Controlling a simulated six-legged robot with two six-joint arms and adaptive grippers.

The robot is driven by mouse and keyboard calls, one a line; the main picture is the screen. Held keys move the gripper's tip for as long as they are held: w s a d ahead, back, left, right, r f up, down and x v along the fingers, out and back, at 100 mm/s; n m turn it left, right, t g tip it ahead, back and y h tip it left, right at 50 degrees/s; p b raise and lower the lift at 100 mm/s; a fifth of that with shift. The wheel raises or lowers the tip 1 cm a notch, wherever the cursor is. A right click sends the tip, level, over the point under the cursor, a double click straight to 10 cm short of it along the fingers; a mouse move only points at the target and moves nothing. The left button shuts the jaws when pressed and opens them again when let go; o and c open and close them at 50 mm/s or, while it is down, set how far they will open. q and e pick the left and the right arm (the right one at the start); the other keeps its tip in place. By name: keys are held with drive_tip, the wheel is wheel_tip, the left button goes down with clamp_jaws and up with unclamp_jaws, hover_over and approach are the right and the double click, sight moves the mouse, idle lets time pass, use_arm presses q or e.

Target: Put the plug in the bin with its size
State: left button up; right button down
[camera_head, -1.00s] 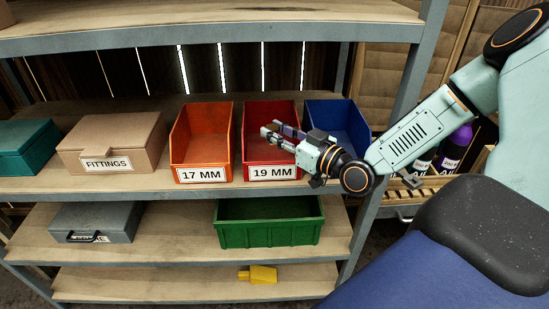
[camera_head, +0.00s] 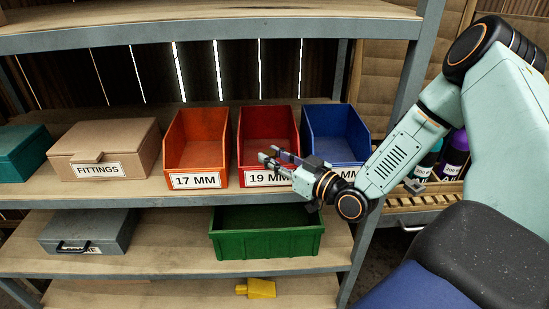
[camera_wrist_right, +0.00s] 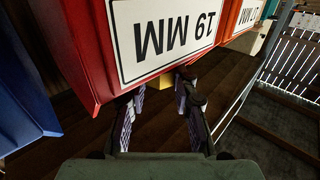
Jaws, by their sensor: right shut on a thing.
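My right gripper (camera_head: 270,154) is in front of the red bin (camera_head: 244,158), its fingers over the bin's front near the top of the label 19 MM. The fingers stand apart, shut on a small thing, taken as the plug. In the right wrist view, a small yellowish patch (camera_wrist_right: 165,81) shows between the fingertips; it is mostly hidden, so its shape and size cannot be read. The orange bin (camera_head: 195,158) on the left reads 17 MM. The blue bin (camera_head: 350,158) on the right has a label partly hidden by my gripper, with its number covered. My left gripper is not in view.
A FITTINGS box (camera_head: 130,145) and a teal box (camera_head: 22,155) stand left on the same shelf. Below are a grey case (camera_head: 95,232) and a green bin (camera_head: 265,243). A yellow object (camera_head: 258,288) lies on the bottom shelf. A shelf post is close to my right arm.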

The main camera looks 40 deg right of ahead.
drive_tip(key=shift+a+f, duration=0.15)
drive_tip(key=shift+f, duration=0.25)
drive_tip(key=c, duration=1.1)
unclamp_jaws()
drive_tip(key=shift+o, duration=0.2)
drive_tip(key=shift+r, duration=0.1)
drive_tip(key=shift+s+r+p, duration=0.1)
drive_tip(key=shift+r+p, duration=0.3)
drive_tip(key=shift+r, duration=0.15)
drive_tip(key=p+v, duration=0.7)
drive_tip(key=v, duration=0.5)
